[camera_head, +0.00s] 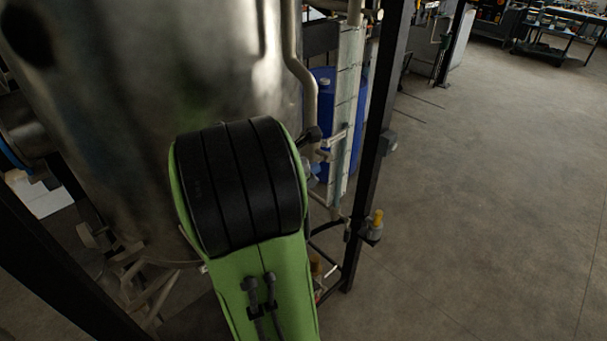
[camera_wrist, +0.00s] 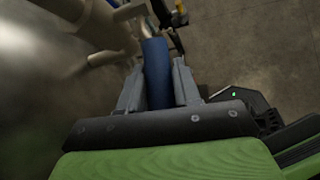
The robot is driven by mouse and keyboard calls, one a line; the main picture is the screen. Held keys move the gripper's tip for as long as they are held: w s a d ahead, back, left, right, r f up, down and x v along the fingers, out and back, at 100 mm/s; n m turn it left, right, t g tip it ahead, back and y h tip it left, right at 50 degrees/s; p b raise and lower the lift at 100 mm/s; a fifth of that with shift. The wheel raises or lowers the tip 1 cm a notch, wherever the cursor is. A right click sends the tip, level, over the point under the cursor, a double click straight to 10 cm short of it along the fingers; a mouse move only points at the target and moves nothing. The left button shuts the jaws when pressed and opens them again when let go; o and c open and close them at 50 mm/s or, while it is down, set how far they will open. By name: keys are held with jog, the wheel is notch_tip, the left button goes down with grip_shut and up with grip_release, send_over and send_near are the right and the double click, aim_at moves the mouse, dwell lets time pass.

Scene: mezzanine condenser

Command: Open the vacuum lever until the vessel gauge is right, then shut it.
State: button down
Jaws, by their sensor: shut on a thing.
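A blue handle (camera_wrist: 156,72), which looks like the vacuum lever, lies between the two grey fingers of my gripper (camera_wrist: 159,68) in the wrist view. The gripper is shut on it, and its far end meets pale pipework. In the head view a small blue part (camera_head: 313,172) shows beside the pipe, just right of my green and black arm. My arm hides the gripper there. The vessel (camera_head: 130,110) is a large shiny metal tank at the left. I cannot make out a gauge face or a reading in either view.
A dark upright post (camera_head: 378,130) stands right of the pipes, with a yellow-topped fitting (camera_head: 376,222) low on it. A blue drum (camera_head: 350,120) stands behind the pipes. The concrete floor (camera_head: 480,200) to the right is clear. Benches (camera_head: 560,45) are far off.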

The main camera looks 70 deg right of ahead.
jog(key=shift+d+r, duration=0.1)
jog(key=shift+r, duration=0.05)
jog(key=c, duration=0.9)
grip_release()
jog(key=v, duration=1.6)
jog(key=shift+f, duration=0.2)
